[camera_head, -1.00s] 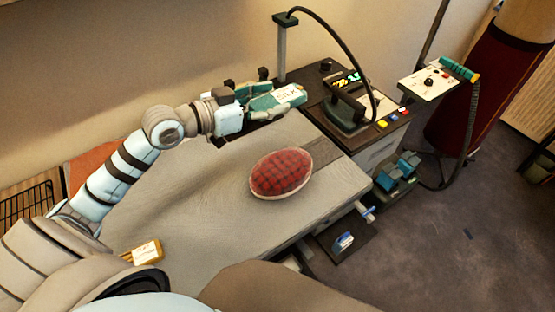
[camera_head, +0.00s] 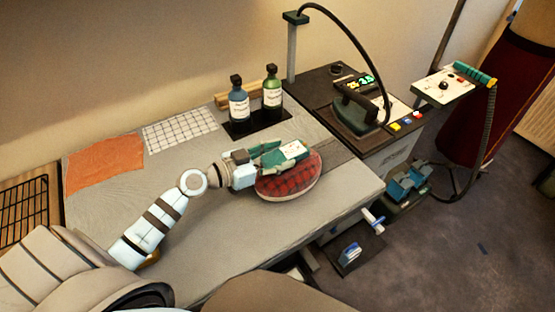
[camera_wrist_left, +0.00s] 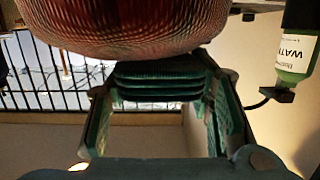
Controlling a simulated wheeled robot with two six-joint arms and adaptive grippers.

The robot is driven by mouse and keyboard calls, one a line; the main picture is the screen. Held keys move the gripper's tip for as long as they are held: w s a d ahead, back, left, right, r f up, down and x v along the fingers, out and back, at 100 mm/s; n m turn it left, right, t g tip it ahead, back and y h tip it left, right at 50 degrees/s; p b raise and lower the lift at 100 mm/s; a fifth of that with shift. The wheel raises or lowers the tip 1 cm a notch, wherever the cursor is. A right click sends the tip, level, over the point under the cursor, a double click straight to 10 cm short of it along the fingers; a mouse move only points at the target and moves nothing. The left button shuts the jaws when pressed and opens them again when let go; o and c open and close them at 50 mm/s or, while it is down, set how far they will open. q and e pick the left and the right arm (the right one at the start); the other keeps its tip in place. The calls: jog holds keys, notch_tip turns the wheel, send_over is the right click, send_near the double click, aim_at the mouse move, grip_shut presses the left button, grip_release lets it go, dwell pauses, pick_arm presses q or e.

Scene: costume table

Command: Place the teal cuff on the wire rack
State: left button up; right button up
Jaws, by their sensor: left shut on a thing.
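My left gripper (camera_head: 284,152) is in the head view at the upper edge of the red checked pressing cushion (camera_head: 290,186), partly covering it. In the left wrist view, its teal fingers (camera_wrist_left: 160,105) are closed around a dark teal ribbed piece, which I take to be the teal cuff (camera_wrist_left: 160,82). In the head view I cannot clearly separate the cuff from the teal fingers. The wire rack (camera_head: 22,212) is a black grid at the far left of the table. My right gripper is not in view.
An iron (camera_head: 358,115) stands on the station at right.

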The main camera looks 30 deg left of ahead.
pick_arm(q)
jog(key=shift+f, duration=0.15)
jog(key=shift+s+f, duration=0.1)
jog(key=shift+f, duration=0.05)
jog(key=o, duration=1.2)
jog(key=shift+c, duration=0.2)
